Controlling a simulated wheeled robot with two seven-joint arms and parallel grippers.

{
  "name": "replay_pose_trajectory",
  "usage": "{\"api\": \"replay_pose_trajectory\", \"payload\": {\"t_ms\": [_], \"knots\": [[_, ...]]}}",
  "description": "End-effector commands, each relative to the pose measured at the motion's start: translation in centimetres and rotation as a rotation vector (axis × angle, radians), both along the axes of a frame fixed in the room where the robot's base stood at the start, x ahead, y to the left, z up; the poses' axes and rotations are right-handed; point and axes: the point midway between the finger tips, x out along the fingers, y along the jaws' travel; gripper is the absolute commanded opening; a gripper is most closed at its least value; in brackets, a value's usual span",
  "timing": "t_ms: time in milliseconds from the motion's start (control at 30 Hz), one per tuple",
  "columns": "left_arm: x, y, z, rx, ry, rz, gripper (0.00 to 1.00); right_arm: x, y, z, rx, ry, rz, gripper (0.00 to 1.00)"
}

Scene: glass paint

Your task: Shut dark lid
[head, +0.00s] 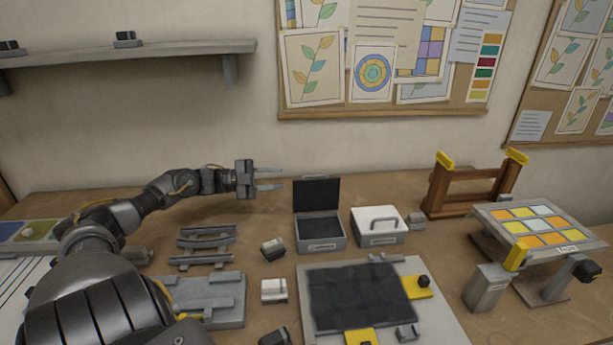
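A small grey box (320,243) with a label on its front stands near the middle of the table. Its dark lid (317,195) stands upright at the back of the box, so the box is open and its dark inside shows. My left gripper (270,179) is to the left of the lid, at about the height of its top edge. Its two fingers are apart and point right toward the lid, with nothing between them. A gap shows between the fingertips and the lid. My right gripper is not in view.
A white-lidded box (379,225) with a handle stands just right of the open box. A board with a dark panel (360,296) lies in front. A grey rack (205,247) and small blocks are at left. A tilted coloured glass panel (537,226) stands at right.

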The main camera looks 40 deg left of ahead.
Motion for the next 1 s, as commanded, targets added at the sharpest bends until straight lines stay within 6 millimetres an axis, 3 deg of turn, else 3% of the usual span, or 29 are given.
{"api": "replay_pose_trajectory", "payload": {"t_ms": [533,1000], "knots": [[5.8,-4.8,0.3,-0.002,-0.003,0.006,0.31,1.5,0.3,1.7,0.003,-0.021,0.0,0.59],[6.9,-5.8,0.0,0.0,0.0,0.004,0.31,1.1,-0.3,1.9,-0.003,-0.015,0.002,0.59]]}}
